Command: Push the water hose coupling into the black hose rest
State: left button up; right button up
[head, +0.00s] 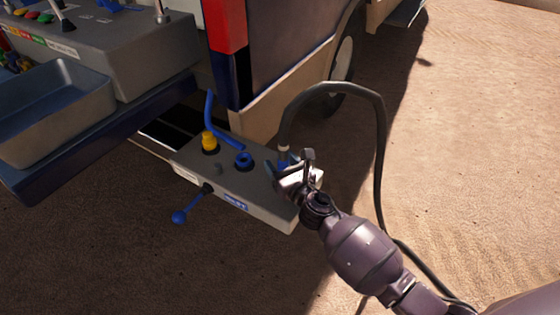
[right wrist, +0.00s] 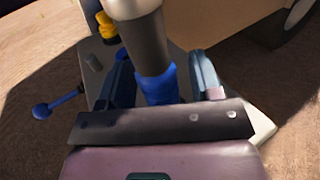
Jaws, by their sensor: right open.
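The water hose coupling (head: 283,153) is blue with a pale collar, at the right end of a grey panel (head: 262,205) in the head view. The dark hose (head: 381,120) arches up from it. My right gripper (head: 293,168) is open at the coupling. In the right wrist view the blue coupling (right wrist: 160,86) with its grey sleeve (right wrist: 147,42) stands between the two spread fingers of the gripper (right wrist: 163,78), with a gap visible on the right. The coupling's lower end is hidden, so I cannot tell whether it sits in the black hose rest. My left gripper is not in view.
The panel also bears a yellow fitting (head: 209,141), a blue ring fitting (head: 244,159) and a lever with a blue knob (head: 179,217). A grey tray (head: 95,105) and control box stand at the upper left. A vehicle wheel (head: 343,66) is behind. Sandy ground lies open at right.

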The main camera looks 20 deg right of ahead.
jog(key=s, duration=0.3)
jog(key=s+d, duration=0.1)
jog(key=s, duration=0.6)
jog(key=shift+d+r, duration=0.1)
jog(key=shift+d, duration=0.1)
pick_arm(q)
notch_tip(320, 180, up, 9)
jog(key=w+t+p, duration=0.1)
jog(key=p, duration=0.9)
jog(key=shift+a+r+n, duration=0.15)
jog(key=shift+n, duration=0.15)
pick_arm(e)
jog(key=s+d+n+g+h, duration=0.1)
jog(key=s+d+n+g, duration=0.2)
jog(key=s+n, duration=1.1)
jog(key=s+d+n+g+h, duration=0.1)
jog(key=s+d+n+g, duration=0.2)
jog(key=s+n, duration=1.1)
jog(key=f+n, duration=0.1)
jog(key=n, duration=0.6)
jog(key=shift+s+g+h, duration=0.3)
jog(key=shift+s+g, duration=0.1)
